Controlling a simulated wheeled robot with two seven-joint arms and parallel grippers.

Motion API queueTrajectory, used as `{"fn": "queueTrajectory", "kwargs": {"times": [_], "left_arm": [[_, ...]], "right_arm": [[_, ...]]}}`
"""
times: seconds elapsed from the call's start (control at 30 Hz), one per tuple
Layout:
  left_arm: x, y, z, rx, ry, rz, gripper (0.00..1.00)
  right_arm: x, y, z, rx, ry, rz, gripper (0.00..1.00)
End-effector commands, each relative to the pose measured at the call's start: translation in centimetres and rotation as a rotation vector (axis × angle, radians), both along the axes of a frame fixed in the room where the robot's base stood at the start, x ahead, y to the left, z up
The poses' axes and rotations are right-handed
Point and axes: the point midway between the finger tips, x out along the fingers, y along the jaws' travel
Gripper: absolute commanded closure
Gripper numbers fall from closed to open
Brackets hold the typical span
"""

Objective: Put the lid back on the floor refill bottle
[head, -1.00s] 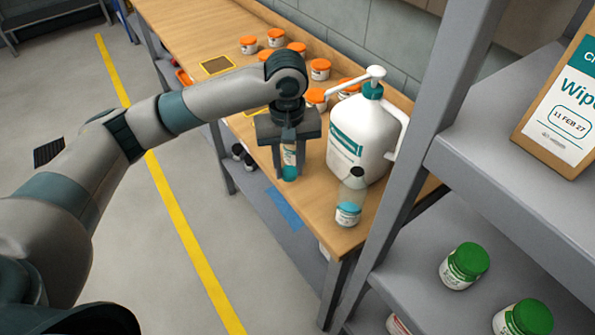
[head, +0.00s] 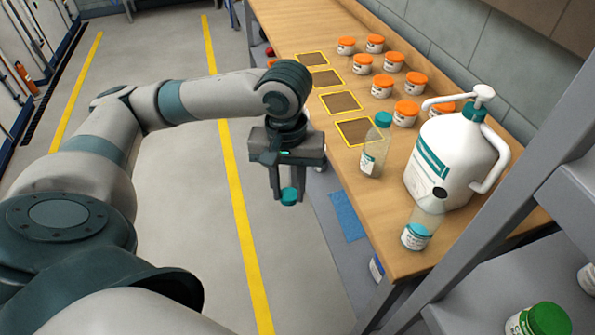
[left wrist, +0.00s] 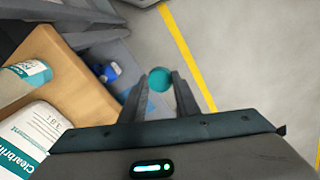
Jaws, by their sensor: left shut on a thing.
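My left gripper (head: 289,196) points down and is shut on a teal lid (head: 289,197), out past the table's front edge. The lid also shows between the fingertips in the left wrist view (left wrist: 160,80). On the table, right of the gripper, stands a clear bottle with a teal top (head: 372,157). I cannot read either label to tell which is the floor refill bottle. My right gripper is not in view.
A large white pump jug (head: 450,165) stands behind the bottles. Several orange-lidded jars (head: 382,86) and yellow-framed dark squares (head: 341,102) lie farther along the wooden table (head: 375,205). A grey shelf (head: 500,290) with a green-lidded jar (head: 540,320) is at right.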

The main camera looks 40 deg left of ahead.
Motion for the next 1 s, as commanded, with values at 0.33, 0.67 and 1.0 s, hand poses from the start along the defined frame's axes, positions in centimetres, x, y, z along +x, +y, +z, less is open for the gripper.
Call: {"fn": "queueTrajectory", "kwargs": {"times": [0.33, 0.67, 1.0], "left_arm": [[0.0, 0.0, 0.0, 0.0, 0.0, 0.0, 0.92], [0.8, -1.4, 0.0, -0.007, 0.001, -0.078, 0.92], [3.7, -7.3, 0.1, -0.004, 0.0, -0.45, 0.92]], "right_arm": [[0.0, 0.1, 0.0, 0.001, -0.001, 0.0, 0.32], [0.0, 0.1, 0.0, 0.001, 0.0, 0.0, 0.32], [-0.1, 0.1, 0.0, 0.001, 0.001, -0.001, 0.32]]}}
